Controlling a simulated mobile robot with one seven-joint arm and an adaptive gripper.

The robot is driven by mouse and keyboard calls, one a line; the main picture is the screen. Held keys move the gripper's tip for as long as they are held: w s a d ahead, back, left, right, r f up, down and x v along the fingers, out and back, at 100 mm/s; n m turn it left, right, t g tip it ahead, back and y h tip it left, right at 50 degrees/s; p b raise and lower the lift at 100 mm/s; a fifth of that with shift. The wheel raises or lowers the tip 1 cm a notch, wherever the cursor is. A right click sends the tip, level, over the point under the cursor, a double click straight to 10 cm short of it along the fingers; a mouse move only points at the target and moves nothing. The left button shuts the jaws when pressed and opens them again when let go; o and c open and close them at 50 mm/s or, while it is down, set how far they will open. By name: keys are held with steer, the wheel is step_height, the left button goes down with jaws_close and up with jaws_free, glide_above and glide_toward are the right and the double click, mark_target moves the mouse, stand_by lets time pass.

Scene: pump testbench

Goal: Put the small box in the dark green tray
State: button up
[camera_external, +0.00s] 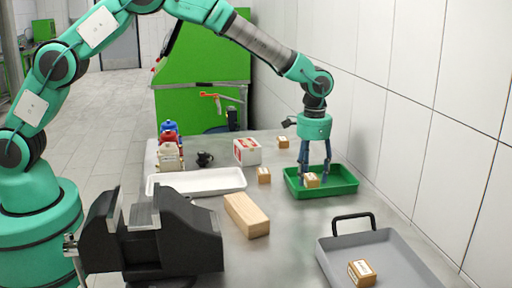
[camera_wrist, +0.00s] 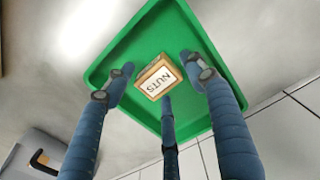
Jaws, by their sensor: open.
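A small cardboard box (camera_external: 312,181) is inside the dark green tray (camera_external: 346,188), seemingly on its floor. In the wrist view the small box (camera_wrist: 158,77) shows its white label reading NUTS, and the green tray (camera_wrist: 150,22) surrounds it. My gripper (camera_external: 313,174) points down over the tray, its blue fingers spread. In the wrist view the fingers of my gripper (camera_wrist: 154,84) stand apart around the box, with gaps at the sides. The lower finger is very close to the box; I cannot tell if it touches.
Similar small boxes stand left of the tray (camera_external: 263,175), behind it (camera_external: 283,142) and in the grey tray (camera_external: 400,262). A white tray (camera_external: 160,191), wooden block (camera_external: 246,215), red-and-white box (camera_external: 247,151) and black vise (camera_external: 180,240) occupy the left side. A wall (camera_external: 410,110) runs along the right.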

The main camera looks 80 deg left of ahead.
mark_target(311, 176)
step_height(311, 176, up, 12)
steer(key=p, duration=0.2)
steer(key=shift+p, duration=0.4)
stand_by(0.5)
steer(key=s+a+r+t, duration=0.2)
steer(key=s+r+t, duration=0.1)
steer(key=s+r, duration=2.05)
steer(key=s+a+f+t, duration=0.1)
steer(key=s, duration=1.4)
steer(key=s+f+t, duration=0.1)
steer(key=s+f, duration=0.1)
steer(key=s, duration=1.4)
steer(key=shift+s+a+f+t, duration=0.15)
steer(key=shift+a+f+t, duration=0.05)
steer(key=shift+a+t, duration=0.15)
